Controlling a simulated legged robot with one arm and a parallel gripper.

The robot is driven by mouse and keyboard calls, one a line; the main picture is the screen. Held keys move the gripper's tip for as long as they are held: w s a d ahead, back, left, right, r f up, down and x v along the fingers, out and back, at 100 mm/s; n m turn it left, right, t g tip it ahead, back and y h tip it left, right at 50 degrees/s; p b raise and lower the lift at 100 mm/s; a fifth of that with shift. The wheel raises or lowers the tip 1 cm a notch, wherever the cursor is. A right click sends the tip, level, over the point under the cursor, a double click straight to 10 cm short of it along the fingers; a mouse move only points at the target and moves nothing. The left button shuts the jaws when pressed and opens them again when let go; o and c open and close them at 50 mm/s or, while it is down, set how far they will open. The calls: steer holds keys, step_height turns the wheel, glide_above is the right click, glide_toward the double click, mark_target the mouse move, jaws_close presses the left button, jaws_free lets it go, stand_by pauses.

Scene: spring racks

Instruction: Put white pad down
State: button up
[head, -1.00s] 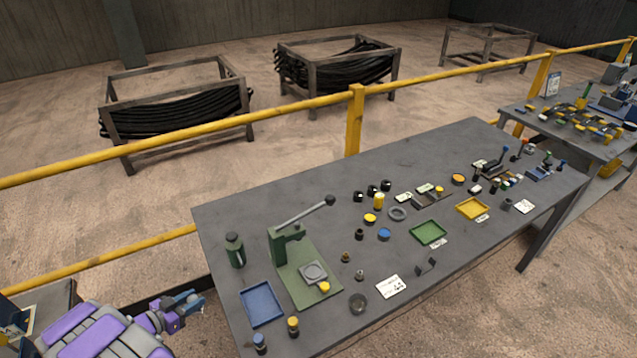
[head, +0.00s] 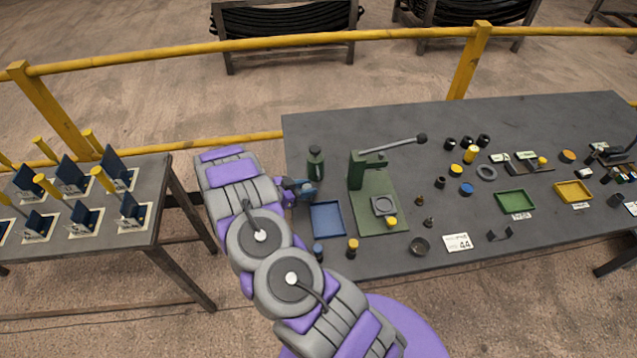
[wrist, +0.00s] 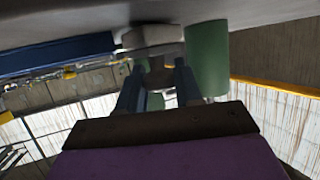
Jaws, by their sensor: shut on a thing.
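My gripper (head: 302,190) is at the left part of the grey workbench, between the dark green bottle (head: 316,163) and the blue tray (head: 344,213). In the wrist view, which looks upside down, my gripper's two blue fingers (wrist: 158,78) are shut on a pale, whitish piece, apparently the white pad (wrist: 150,37). It is close to the bench surface; I cannot tell whether it touches. The bottle (wrist: 207,62) and the blue tray's edge (wrist: 60,52) are close on either side. In the head view the pad is hidden or too small to make out.
A green lever press (head: 375,190) stands right of the blue tray. Small yellow-topped and blue-topped pieces (head: 352,248) stand in front of it. A second table (head: 150,215) with blue panels is at the left. A yellow railing (head: 380,38) runs behind the bench.

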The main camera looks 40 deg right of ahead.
mark_target(319, 180)
steer(key=d, duration=0.4)
steer(key=shift+s+d, duration=0.4)
steer(key=shift+f+b, duration=0.1)
steer(key=shift+b, duration=0.35)
steer(key=o, duration=1)
steer(key=shift+o, duration=0.2)
